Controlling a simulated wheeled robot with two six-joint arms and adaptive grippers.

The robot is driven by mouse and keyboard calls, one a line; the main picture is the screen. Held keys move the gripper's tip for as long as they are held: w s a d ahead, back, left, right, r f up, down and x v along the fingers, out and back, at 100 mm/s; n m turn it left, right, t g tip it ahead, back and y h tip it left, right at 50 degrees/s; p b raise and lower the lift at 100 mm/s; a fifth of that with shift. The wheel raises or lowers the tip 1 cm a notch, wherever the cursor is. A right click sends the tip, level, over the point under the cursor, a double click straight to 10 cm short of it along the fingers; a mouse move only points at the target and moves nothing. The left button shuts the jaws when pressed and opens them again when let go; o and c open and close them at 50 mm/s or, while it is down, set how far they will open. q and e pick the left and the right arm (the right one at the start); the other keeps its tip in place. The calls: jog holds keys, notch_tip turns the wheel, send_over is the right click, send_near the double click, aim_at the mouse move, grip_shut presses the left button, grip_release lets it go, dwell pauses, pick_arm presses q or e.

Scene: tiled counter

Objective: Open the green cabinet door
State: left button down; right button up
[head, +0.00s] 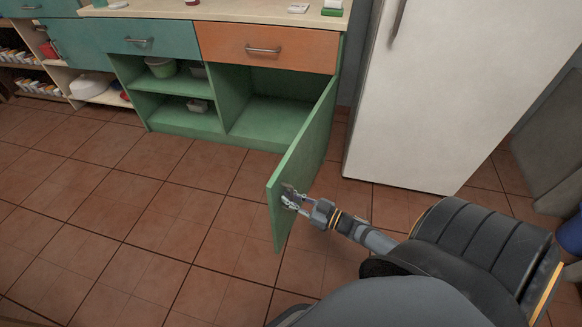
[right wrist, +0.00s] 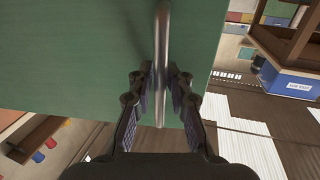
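The green cabinet door (head: 303,160) stands swung wide open on its right-hand edge, out over the floor. The green cabinet (head: 187,121) behind it shows an open, empty right compartment. My right gripper (head: 290,199) is at the outer face of the door near its free edge. My left gripper is not in view.
A white fridge (head: 440,100) stands right of the cabinet. An orange drawer (head: 268,48) and a teal drawer (head: 150,37) above the compartments are shut. The tiled floor (head: 150,225) left of the door is clear.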

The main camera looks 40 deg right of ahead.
jog(key=shift+s, duration=0.1)
dwell(0.3)
jog(key=v, duration=1.1)
jog(key=shift+s+d, duration=0.15)
jog(key=shift+s, duration=0.2)
